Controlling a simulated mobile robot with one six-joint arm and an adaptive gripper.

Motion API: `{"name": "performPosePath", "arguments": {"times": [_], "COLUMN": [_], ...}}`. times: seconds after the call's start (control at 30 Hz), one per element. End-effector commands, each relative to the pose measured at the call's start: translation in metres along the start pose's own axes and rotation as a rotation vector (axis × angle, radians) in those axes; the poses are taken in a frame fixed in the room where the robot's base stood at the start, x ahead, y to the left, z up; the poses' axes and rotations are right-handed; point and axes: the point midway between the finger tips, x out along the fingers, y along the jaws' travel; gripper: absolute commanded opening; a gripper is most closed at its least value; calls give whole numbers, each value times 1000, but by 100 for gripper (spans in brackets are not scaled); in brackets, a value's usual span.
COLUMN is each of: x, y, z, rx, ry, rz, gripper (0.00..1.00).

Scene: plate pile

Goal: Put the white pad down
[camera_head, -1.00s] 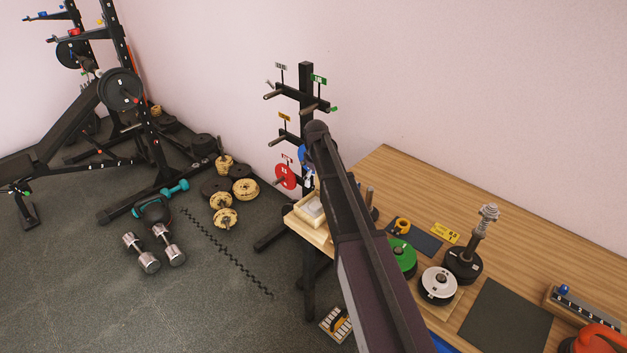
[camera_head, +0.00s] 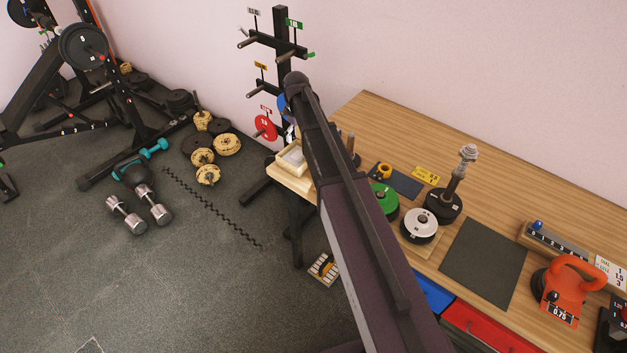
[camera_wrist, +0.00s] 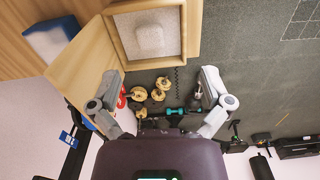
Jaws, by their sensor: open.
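A white pad (camera_wrist: 150,38) lies in a shallow square wooden tray (camera_wrist: 183,50) in the wrist view. In the head view the pad (camera_head: 293,156) shows small and pale inside the tray (camera_head: 290,172), at the left end of the workbench. My gripper (camera_wrist: 160,82) is open, its two fingers spread wide with nothing between them. In the wrist view the fingertips are below the tray in the picture, and the pad is apart from them. In the head view my arm hides most of the gripper.
The wooden workbench (camera_head: 380,120) carries a green plate (camera_head: 384,198), a white-topped plate (camera_head: 419,222), a dark mat (camera_head: 484,262) and an orange kettlebell (camera_head: 568,290). A rack with pegs (camera_head: 282,60) stands behind the tray. Dumbbells (camera_head: 127,214) and tan plates (camera_head: 208,174) lie on the floor.

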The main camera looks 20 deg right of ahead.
Motion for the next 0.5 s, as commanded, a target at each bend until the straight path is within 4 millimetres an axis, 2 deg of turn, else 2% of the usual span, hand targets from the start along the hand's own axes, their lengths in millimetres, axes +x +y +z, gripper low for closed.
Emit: {"name": "performPosePath", "arguments": {"times": [0.03,0.5], "x": [0,0], "y": [-12,-114], "z": [19,175], "rx": [26,423], "ry": [0,-1], "rz": [0,1], "gripper": [99,99]}}
